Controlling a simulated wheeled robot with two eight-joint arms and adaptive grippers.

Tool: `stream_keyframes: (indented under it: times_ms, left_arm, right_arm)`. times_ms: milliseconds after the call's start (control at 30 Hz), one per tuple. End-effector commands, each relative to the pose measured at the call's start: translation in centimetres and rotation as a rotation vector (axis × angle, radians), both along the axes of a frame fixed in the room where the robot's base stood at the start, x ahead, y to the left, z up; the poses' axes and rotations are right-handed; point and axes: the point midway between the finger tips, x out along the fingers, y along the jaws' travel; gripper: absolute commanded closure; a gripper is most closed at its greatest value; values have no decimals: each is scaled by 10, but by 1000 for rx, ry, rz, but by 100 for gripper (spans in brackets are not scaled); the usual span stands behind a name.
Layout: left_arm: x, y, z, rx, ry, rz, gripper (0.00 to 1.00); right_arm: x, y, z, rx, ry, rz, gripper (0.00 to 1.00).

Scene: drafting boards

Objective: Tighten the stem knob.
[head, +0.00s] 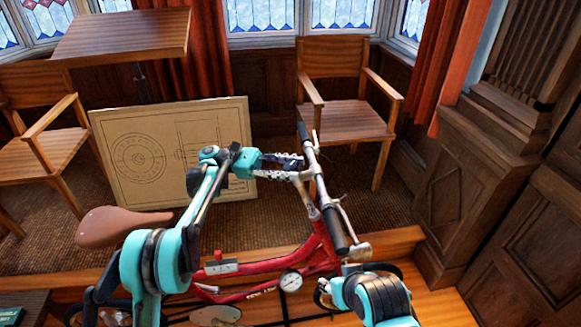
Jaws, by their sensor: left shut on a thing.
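A red bicycle (318,243) stands in front of me, with its handlebar (333,215) running from upper left to lower right. My left gripper (301,169) reaches in from the left at the top of the stem, beside the handlebar. Its fingers are shut on the stem knob, which they mostly hide. My right arm shows at the lower right, below the handlebar; its gripper cannot be made out.
The bicycle has a brown saddle (112,225) and a round white gauge (291,281). A drafting board (220,190) leans behind it. Wooden chairs (347,113) and a tilted-top table (125,35) stand at the back. Dark panelling (470,190) closes off the right side.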

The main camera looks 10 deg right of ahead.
Motion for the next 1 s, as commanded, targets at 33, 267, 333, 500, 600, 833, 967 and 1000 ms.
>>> stream_keyframes:
  times_ms: [33, 267, 333, 500, 600, 833, 967, 1000]
  left_arm:
    - [0, 0, 1, -2, 1, 0, 93]
    - [0, 0, 1, -2, 1, 1, 56]
    - [0, 0, 1, -2, 1, 1, 42]
    - [0, 0, 1, -1, 1, 1, 42]
    - [0, 0, 1, -1, 1, 1, 42]
    - [0, 0, 26, -1, 1, 1, 42]
    - [0, 0, 53, -1, 1, 1, 42]
    - [0, 0, 61, -1, 1, 1, 42]
  right_arm:
    - [0, 0, 0, 0, 0, 0, 57]
    - [0, 0, 0, 0, 0, 0, 57]
    - [0, 0, 0, 0, 0, 0, 57]
    - [0, 0, 0, 0, 0, 0, 57]
    - [0, 0, 0, 0, 0, 0, 57]
    - [0, 0, 0, 0, 0, 0, 57]
    - [0, 0, 0, 0, 0, 0, 57]
    - [0, 0, 0, 0, 0, 0, 57]
